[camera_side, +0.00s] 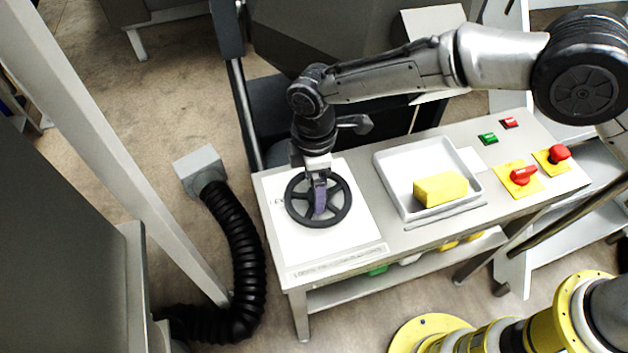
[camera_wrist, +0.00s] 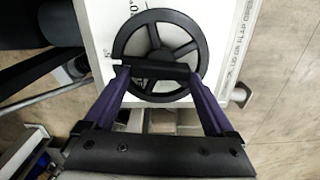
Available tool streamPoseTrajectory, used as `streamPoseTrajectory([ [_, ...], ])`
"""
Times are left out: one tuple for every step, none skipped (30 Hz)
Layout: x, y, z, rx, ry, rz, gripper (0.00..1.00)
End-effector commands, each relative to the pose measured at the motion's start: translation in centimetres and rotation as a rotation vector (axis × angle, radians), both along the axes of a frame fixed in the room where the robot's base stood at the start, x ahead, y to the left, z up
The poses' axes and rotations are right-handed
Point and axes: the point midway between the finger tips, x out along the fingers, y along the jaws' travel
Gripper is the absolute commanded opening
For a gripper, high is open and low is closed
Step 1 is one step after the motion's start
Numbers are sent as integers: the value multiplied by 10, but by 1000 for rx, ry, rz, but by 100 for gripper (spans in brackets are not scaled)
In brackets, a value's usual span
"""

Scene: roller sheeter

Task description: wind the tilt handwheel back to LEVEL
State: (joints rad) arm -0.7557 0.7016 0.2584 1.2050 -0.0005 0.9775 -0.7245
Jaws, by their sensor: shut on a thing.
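The tilt handwheel (camera_side: 337,211) is a black spoked wheel lying over a white panel on the left end of the bench. In the wrist view the handwheel (camera_wrist: 204,50) shows its spokes, with a black bar across its near part. My gripper (camera_side: 319,205) points down over the wheel. In the wrist view the two purple fingers of my gripper (camera_wrist: 160,72) stand at either end of the black bar, shut on it. The white panel (camera_wrist: 95,15) carries printed marks, partly hidden by the wheel. I cannot read a LEVEL mark or tell the wheel's angle.
A white tray (camera_side: 392,170) with a yellow block (camera_side: 440,188) stands right of the wheel. Green (camera_side: 488,138) and red (camera_side: 509,122) buttons, a red rotary switch (camera_side: 522,175) and a red knob (camera_side: 558,153) sit further right. A black hose (camera_side: 238,240) runs left of the bench.

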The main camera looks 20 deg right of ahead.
Motion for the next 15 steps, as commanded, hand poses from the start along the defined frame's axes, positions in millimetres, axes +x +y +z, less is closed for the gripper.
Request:
streamPoseTrajectory([
  [1, 1, 3, 4, -4, 30, 34],
  [0, 1, 3, 4, -4, 49, 34],
  [0, 1, 3, 3, -4, 70, 34],
  [0, 1, 3, 3, -4, 86, 34],
  [0, 1, 3, 3, -4, 99, 34],
  [0, 1, 3, 3, -3, 117, 34],
  [0, 1, 3, 3, -3, 127, 34],
  [0, 1, 3, 3, -3, 138, 34],
  [-1, 1, 3, 3, -3, 150, 34],
  [-1, 1, 3, 3, -3, 158, 34],
  [-1, 1, 3, 3, -3, 165, 34],
  [-1, 1, 3, 4, -3, 173, 34],
  [-1, 1, 3, 4, -3, 178, 34],
  [-1, 1, 3, 4, -3, 181, 34],
  [-1, 1, 3, 4, -4, 185, 34],
])
